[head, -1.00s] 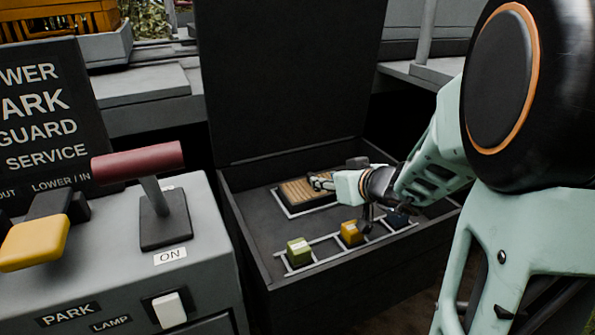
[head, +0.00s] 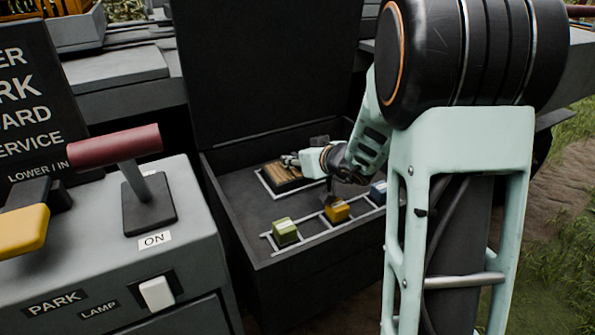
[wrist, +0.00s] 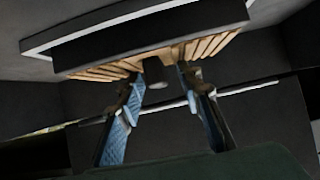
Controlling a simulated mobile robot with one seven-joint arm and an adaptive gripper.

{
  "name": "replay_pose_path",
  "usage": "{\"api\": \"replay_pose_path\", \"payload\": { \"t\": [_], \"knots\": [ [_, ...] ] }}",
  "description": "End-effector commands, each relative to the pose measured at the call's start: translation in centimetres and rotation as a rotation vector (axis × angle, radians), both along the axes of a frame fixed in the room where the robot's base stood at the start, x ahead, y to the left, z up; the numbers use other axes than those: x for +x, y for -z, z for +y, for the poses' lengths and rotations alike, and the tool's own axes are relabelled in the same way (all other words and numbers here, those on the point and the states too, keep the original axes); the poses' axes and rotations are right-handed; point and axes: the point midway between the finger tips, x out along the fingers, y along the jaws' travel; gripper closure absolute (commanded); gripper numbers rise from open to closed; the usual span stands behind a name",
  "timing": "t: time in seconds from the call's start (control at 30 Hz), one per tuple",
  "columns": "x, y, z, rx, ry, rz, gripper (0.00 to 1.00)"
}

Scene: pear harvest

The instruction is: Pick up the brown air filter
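The brown air filter (head: 283,175), a pleated tan block with a dark edge, lies inside a white outline on the floor of the open dark box. My gripper (head: 291,160) is low over its right part, covering some of it. In the wrist view the tan pleats of the filter (wrist: 212,46) show at the top, with a small dark knob (wrist: 156,74) at their middle. The two blue-padded fingers of my gripper (wrist: 158,88) stand apart on either side of the knob, with a gap between them. Contact with the filter cannot be told.
A green cube (head: 285,231), a yellow cube (head: 336,210) and a blue cube (head: 378,191) sit in a white-marked row along the box's front. The box's raised lid (head: 265,75) stands behind. A grey console (head: 185,255) with a red-handled lever (head: 115,145) is at left.

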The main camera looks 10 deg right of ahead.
Motion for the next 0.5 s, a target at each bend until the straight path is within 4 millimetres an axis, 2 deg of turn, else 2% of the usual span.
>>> {"api": "replay_pose_path", "payload": {
  "t": [0.03, 0.27, 0.5],
  "knots": [
    [-0.01, 0.00, 0.00, 0.000, 0.000, 0.000, 0.73],
    [-0.03, 0.00, -0.02, 0.000, 0.000, 0.000, 0.99],
    [-0.01, -0.05, -0.01, 0.000, 0.000, -0.001, 1.00]
  ]
}}
